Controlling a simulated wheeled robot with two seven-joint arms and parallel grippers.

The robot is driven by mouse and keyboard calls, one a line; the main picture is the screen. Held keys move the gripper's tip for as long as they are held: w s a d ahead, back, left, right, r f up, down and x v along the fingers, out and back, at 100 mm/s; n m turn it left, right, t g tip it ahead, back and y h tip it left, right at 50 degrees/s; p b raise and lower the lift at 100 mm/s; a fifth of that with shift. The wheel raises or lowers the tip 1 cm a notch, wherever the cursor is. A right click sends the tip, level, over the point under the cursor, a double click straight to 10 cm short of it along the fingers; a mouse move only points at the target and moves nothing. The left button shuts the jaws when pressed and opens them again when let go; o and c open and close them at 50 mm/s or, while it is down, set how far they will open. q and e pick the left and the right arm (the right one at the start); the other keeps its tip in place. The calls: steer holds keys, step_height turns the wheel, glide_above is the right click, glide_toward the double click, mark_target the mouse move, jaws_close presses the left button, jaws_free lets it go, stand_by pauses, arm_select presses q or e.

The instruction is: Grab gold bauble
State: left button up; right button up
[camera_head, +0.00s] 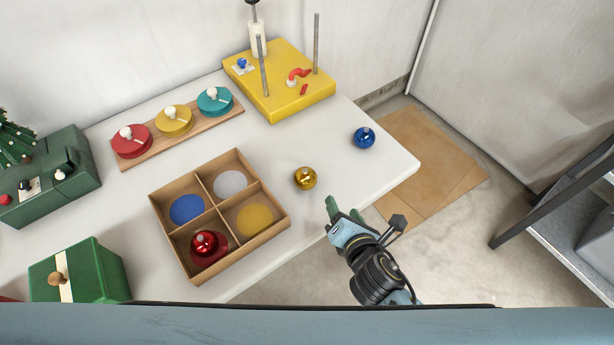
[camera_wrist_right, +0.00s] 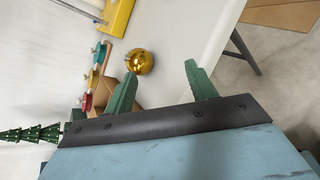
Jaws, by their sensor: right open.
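The gold bauble (camera_head: 305,178) lies on the white table, right of the divided box. It also shows in the right wrist view (camera_wrist_right: 140,61), beyond my fingers and nearer the left one. My right gripper (camera_head: 345,211) is at the table's front right edge, to the right of and nearer than the bauble. Its green fingers (camera_wrist_right: 158,82) are apart with nothing between them. My left gripper is not in view.
A wooden box (camera_head: 278,228) has four coloured compartments; a red bauble (camera_head: 205,246) sits in the red one. A blue bauble (camera_head: 364,138) lies near the table's right end. A yellow block with rods (camera_head: 300,100) stands at the back.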

mark_target(310, 184)
steer(key=a+n+y, duration=0.1)
steer(key=a+n, duration=0.1)
steer(key=n, duration=0.1)
steer(key=a+f+n+y, duration=0.1)
steer(key=a+n, duration=0.1)
steer(key=shift+n, duration=0.4)
steer(key=b+x, duration=0.3)
steer(key=x, duration=0.3)
steer(key=shift+a, duration=0.15)
steer(key=shift+b+x, duration=0.65)
steer(key=shift+x, duration=0.35)
steer(key=shift+w+a+r, duration=0.15)
steer(key=shift+w, duration=0.2)
steer(key=b+x, duration=0.3)
steer(key=x, duration=0.1)
steer(key=shift+w+r, duration=0.25)
steer(key=shift+r, duration=0.1)
steer(key=shift+w+b, duration=0.1)
steer(key=shift+b, duration=0.2)
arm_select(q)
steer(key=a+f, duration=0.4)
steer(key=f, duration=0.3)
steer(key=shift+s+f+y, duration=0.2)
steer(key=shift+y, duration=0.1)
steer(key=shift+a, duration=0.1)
